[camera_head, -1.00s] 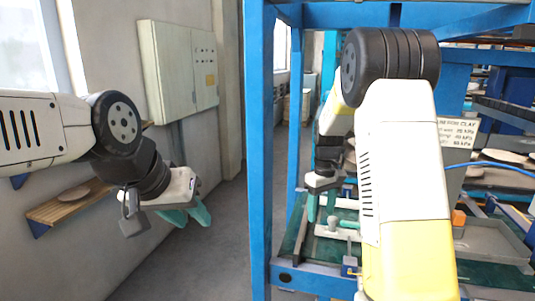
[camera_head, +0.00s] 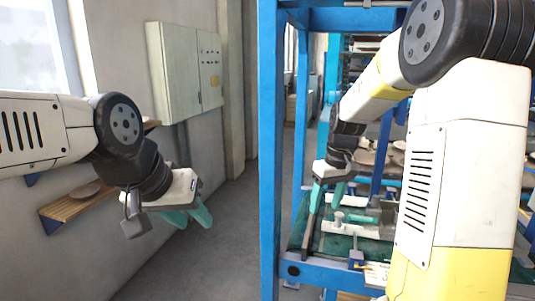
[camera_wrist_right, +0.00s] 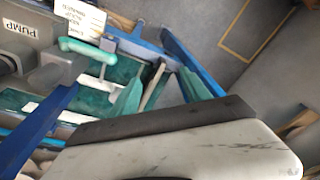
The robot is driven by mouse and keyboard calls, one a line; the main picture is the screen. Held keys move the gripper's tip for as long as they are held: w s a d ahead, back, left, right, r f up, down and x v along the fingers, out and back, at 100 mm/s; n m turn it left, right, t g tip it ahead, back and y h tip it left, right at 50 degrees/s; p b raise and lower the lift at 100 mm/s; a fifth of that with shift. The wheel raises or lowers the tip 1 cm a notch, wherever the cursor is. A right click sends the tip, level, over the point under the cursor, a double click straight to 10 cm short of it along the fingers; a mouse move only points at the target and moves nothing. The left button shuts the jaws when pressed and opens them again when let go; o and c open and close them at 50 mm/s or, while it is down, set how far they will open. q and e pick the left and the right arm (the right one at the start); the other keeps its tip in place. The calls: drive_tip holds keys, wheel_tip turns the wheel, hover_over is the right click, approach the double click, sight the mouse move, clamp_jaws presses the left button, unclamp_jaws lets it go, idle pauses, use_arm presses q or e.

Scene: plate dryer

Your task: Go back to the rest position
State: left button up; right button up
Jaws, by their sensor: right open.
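My left gripper (camera_head: 190,217), with teal fingers, hangs in front of the wall at the left of the head view. Its fingers stand apart with nothing seen between them. My right gripper (camera_head: 327,197) is inside the blue frame, above the green bench, also with teal fingers. In the right wrist view the fingers of my right gripper (camera_wrist_right: 108,76) are spread over the bench and blue bars. My right forearm hides much of the frame's right side.
The blue frame (camera_head: 270,150) has an upright post between my two arms. A white fixture (camera_head: 350,229) sits on the green bench. Bare floor lies left of the post.

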drive_tip(key=s+r+m+t, duration=0.1)
drive_tip(key=s+r, duration=0.2)
drive_tip(key=s, duration=0.4)
drive_tip(key=s+a+r+m+t, duration=0.1)
drive_tip(key=s+r+t, duration=0.1)
drive_tip(key=s, duration=0.5)
drive_tip(key=s+a+r+m+t+y, duration=0.1)
drive_tip(key=s+r+t, duration=0.1)
drive_tip(key=s+r, duration=0.2)
drive_tip(key=shift+s+r+m, duration=0.25)
drive_tip(key=shift+s+m, duration=0.15)
drive_tip(key=shift+s, duration=1.05)
